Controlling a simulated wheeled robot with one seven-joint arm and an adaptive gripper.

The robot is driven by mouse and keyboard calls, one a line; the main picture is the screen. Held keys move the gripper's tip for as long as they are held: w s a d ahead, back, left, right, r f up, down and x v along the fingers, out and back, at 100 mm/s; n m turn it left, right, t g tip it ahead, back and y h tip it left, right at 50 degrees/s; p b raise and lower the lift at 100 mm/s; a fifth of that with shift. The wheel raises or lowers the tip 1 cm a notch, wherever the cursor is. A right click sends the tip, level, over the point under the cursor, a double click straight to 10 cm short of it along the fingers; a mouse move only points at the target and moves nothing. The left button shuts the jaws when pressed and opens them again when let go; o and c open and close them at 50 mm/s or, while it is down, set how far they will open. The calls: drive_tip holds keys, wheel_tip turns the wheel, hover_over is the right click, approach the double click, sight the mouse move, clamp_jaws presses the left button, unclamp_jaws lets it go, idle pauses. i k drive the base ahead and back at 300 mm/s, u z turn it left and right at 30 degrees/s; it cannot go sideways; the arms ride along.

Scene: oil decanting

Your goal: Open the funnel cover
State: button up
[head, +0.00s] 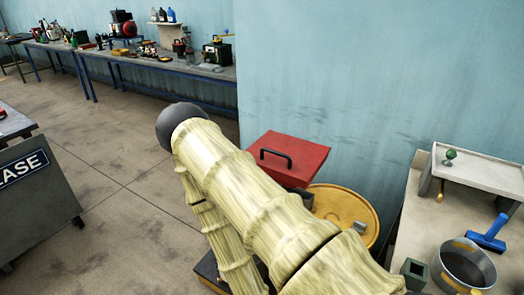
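The red funnel cover (287,158) has a black handle (276,158) on its top face. It sits over a yellow drum (362,208) by the blue wall and looks closed. My arm also covers the left side of the drum top. My gripper is not in view, so its distance from the handle cannot be told.
A bench (424,226) at right holds a metal pot (462,270), a blue tool (488,236), a small dark green square container (414,272) and a raised shelf (482,172). A long workbench (205,71) stands at the back left, a grey cabinet (40,215) at left. Floor between is clear.

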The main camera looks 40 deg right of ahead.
sight(297, 158)
drive_tip(key=u, duration=0.15)
drive_tip(key=i, duration=0.65)
drive_tip(key=z, duration=1.95)
drive_tip(key=i, duration=0.45)
drive_tip(key=z, duration=0.45)
drive_tip(key=k, duration=0.8)
drive_tip(key=z, duration=0.1)
drive_tip(key=i, duration=0.5)
drive_tip(key=u, duration=0.05)
